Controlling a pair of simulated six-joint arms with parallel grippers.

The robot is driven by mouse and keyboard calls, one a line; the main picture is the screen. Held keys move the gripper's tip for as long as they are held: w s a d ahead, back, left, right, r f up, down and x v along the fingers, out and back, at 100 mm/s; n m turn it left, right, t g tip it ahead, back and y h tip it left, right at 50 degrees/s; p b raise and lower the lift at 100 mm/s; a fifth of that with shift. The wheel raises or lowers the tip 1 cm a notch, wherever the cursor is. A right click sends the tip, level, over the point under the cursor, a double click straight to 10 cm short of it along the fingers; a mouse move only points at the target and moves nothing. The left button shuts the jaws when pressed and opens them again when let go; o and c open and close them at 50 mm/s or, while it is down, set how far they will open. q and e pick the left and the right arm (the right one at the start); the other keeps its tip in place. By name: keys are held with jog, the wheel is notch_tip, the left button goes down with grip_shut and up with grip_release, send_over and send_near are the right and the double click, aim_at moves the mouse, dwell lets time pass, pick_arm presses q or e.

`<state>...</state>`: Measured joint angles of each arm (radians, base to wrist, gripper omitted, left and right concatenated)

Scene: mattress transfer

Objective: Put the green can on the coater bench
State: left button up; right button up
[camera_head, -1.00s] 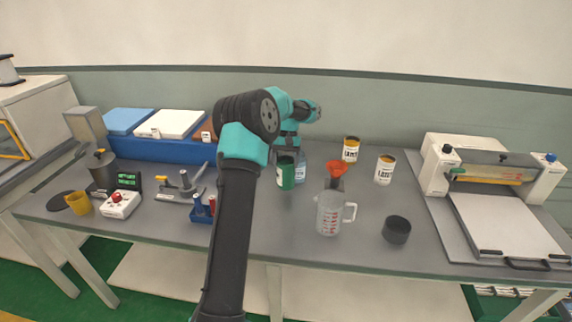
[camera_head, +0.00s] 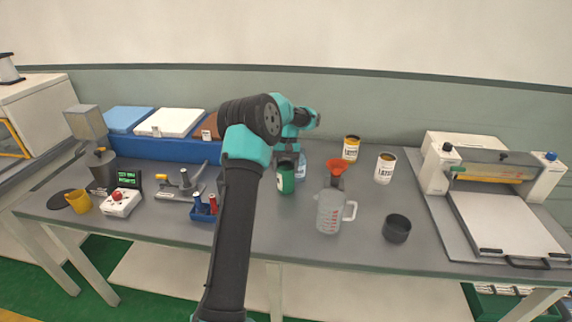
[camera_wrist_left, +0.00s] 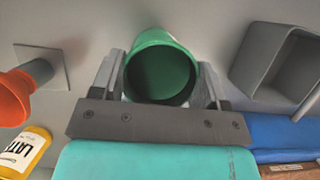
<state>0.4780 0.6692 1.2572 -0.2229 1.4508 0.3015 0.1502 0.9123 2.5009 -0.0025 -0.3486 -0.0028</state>
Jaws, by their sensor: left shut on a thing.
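The green can (camera_head: 286,178) is at the middle of the grey bench (camera_head: 285,222), upright or nearly so. My left gripper (camera_head: 288,157) comes down on it from above and is shut on it. In the left wrist view the can (camera_wrist_left: 160,66) sits between the two fingers, its round open-looking end towards the camera. I cannot tell whether its base touches the bench. My right gripper is not in view.
Right of the can stand a clear bottle (camera_head: 302,169), a red funnel (camera_head: 335,168), a jug (camera_head: 329,214), a dark cup (camera_head: 397,229) and two labelled cans (camera_head: 351,148) (camera_head: 385,168). A coater machine (camera_head: 505,225) fills the right end. A blue tray block (camera_head: 165,149) lies left.

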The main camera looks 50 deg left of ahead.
pick_arm(q)
jog(key=shift+f, duration=0.1)
jog(key=o, duration=1.5)
jog(key=v, duration=1.2)
